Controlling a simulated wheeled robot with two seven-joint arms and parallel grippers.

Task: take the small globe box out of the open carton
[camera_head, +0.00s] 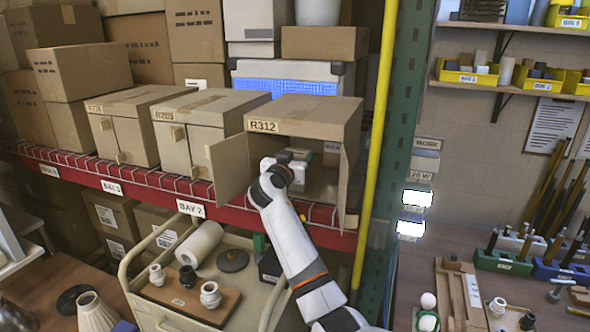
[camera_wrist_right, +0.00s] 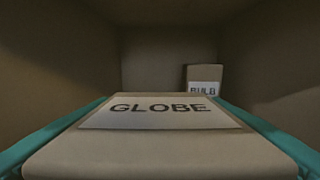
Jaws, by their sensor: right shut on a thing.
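The open carton labelled R312 (camera_head: 325,112) stands on the red shelf, with its door flap (camera_head: 231,168) swung out to the left and a narrow flap at its right edge. My right arm reaches up from below, and my right gripper (camera_head: 303,160) is inside the carton's mouth. In the right wrist view, the globe box (camera_wrist_right: 160,150), tan with a white GLOBE label, lies between the two teal fingers, which are shut on its sides. In the head view my gripper mostly hides this box. My left gripper is not in view.
A small BULB box (camera_wrist_right: 204,75) stands deeper in the carton, at the back right. Closed cartons (camera_head: 203,115) stand to the left on the shelf. A yellow pole (camera_head: 376,150) and green upright (camera_head: 400,150) rise to the right. A cart (camera_head: 160,318) with lamp parts is below.

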